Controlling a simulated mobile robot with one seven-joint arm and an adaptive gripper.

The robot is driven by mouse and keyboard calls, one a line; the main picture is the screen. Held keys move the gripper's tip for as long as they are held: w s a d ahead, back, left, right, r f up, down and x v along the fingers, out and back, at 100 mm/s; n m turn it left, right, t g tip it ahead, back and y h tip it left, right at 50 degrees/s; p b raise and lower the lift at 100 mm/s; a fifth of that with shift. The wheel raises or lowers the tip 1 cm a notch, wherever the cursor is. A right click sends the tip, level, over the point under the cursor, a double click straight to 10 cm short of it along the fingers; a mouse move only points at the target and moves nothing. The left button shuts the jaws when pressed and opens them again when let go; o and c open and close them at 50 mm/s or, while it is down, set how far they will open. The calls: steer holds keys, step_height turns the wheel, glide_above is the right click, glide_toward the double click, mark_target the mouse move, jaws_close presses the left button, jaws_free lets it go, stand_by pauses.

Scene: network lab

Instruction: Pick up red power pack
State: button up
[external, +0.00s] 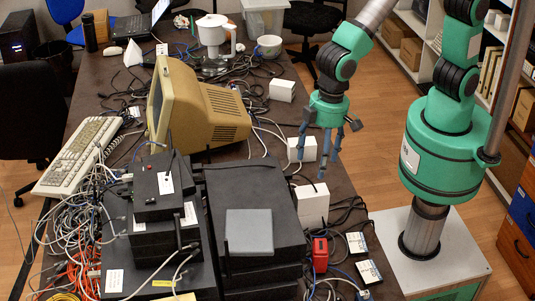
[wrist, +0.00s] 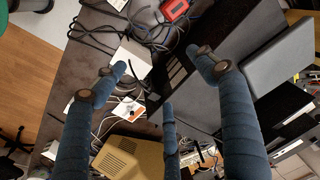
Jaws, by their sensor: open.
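The red power pack (external: 320,254) stands near the right edge of the table in the external view, just right of the stacked black boxes. It also shows in the wrist view as a red block (wrist: 173,10) near the top edge, partly cut off. My gripper (external: 322,160) hangs above the table's right side in the external view, higher up and farther back than the red pack. Its blue fingers are spread with nothing between them. In the wrist view the open fingers (wrist: 160,72) point toward white boxes and cables, with the red pack beyond the fingertips.
Stacked black boxes (external: 258,200) with a grey slab (external: 249,232) rise left of the red pack. White boxes (external: 312,204) stand behind it, and white-labelled packs (external: 369,272) lie to its right. Loose cables surround it. A beige monitor (external: 205,110) stands left of my gripper.

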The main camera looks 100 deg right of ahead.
steer(key=g, duration=0.1)
glide_above(321, 245)
steer(key=shift+m+h, duration=0.3)
step_height(321, 245, down, 16)
steer(key=shift+f, duration=0.1)
steer(key=shift+d, duration=0.1)
steer(key=shift+f+b, duration=0.95)
steer(key=shift+f, duration=3.35)
steer(key=shift+f+b, duration=0.7)
steer(key=shift+f, duration=1.9)
steer(key=c, duration=1.8)
